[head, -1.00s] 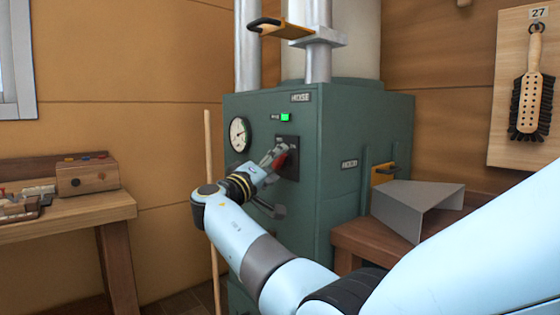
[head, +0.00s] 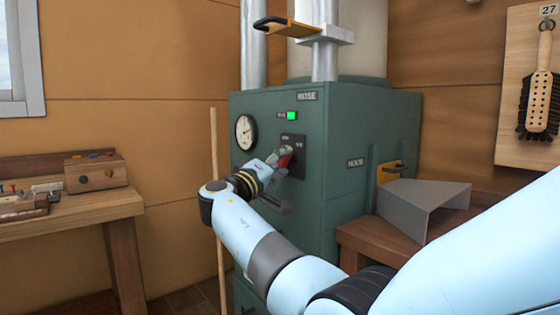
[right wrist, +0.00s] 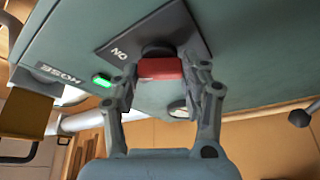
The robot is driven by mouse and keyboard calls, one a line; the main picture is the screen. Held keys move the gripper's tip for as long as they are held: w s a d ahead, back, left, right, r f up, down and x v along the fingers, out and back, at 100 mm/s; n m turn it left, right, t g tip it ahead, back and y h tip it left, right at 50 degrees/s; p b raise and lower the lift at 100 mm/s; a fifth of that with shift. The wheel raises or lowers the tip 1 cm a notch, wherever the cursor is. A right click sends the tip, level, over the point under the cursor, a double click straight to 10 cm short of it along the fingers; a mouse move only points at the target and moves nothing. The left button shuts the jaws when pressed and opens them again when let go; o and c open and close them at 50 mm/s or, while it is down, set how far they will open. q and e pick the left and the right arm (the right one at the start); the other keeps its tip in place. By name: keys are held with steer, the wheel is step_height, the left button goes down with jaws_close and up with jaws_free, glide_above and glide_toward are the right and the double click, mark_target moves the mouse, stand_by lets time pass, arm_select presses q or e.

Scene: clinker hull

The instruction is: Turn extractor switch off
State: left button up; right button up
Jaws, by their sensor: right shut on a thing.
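The extractor switch is a red handle (head: 286,158) on a dark plate (head: 299,141) on the front of a green cabinet (head: 345,125). My right gripper (head: 283,155) is at the switch and partly covers it. In the right wrist view, the fingers close on both sides of the red handle (right wrist: 160,68). The word ON shows on the plate (right wrist: 120,45) there. A green lamp (head: 292,115) above the switch is lit. My left gripper is not in view.
A round gauge (head: 246,132) sits left of the switch. A wooden pole (head: 215,150) stands beside the cabinet. A workbench (head: 70,215) is at the left. A grey metal hood (head: 415,205) rests on a wooden bench (head: 365,235) at the right. A brush (head: 541,95) hangs on the wall.

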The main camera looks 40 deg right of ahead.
steer(key=shift+r+n+g+y+p, duration=0.2)
steer(key=shift+n+y+p, duration=0.45)
steer(key=shift+n+p, duration=1.3)
steer(key=shift+f+n+g+y+p, duration=0.2)
steer(key=shift+n+y+p, duration=0.5)
steer(key=shift+n+p, duration=1.15)
steer(key=shift+r+n+g+y+p, duration=0.3)
steer(key=shift+n+y+p, duration=0.35)
steer(key=shift+n+p, duration=1.3)
steer(key=shift+f+m, duration=0.1)
steer(key=shift+m, duration=0.15)
steer(key=o, duration=1.2)
steer(key=shift+c, duration=0.2)
